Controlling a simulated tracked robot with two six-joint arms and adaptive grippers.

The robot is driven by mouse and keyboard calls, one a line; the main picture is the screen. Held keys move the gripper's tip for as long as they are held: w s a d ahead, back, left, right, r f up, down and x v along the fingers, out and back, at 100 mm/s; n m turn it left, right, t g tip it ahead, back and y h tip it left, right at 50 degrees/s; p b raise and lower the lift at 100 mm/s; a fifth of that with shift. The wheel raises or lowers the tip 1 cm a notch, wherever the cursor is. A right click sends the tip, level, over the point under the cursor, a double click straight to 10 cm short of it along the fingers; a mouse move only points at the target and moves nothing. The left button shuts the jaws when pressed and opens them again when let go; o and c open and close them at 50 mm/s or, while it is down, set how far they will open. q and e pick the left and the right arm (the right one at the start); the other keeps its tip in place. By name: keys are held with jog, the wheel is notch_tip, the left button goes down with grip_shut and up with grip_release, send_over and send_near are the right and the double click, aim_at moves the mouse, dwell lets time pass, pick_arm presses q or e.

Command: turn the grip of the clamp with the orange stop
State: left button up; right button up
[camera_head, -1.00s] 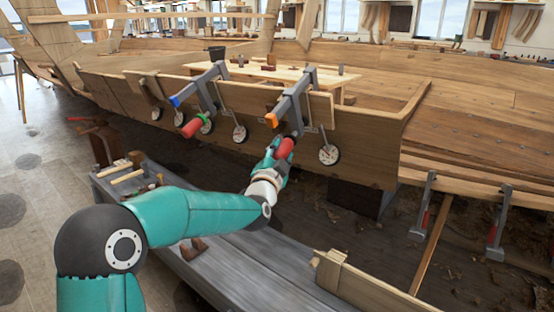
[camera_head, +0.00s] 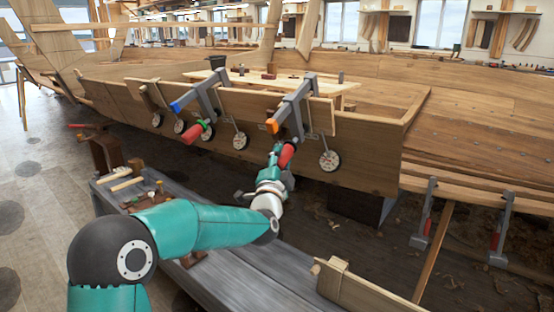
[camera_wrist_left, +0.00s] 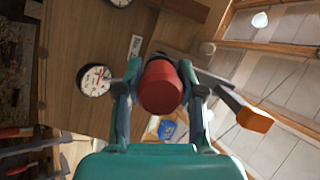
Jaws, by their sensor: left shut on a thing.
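The clamp with the orange stop (camera_head: 272,126) hangs over the top edge of the plank, its grey bar sloping down toward me. Its red grip (camera_head: 287,155) sits at the lower end. My left gripper (camera_head: 276,164) is shut on this grip; in the left wrist view the red grip (camera_wrist_left: 161,86) lies between the two fingers. The orange stop (camera_wrist_left: 255,119) shows at the right of that view. A second clamp with a blue stop (camera_head: 176,106) and a red and green grip (camera_head: 193,132) stands to the left. My right gripper is not in view.
Round dials (camera_head: 329,161) hang on the plank beside the clamps. A grey bench (camera_head: 245,262) with tools lies below my arm. Two more clamps (camera_head: 425,215) hang at the right. The floor at the left is open.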

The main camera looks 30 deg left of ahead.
pick_arm(q)
jog(key=o, duration=1.1)
jog(key=shift+d+f, duration=0.2)
jog(key=shift+f, duration=0.1)
jog(key=shift+o, duration=0.2)
jog(key=shift+a+r, duration=0.1)
jog(key=v, duration=1.2)
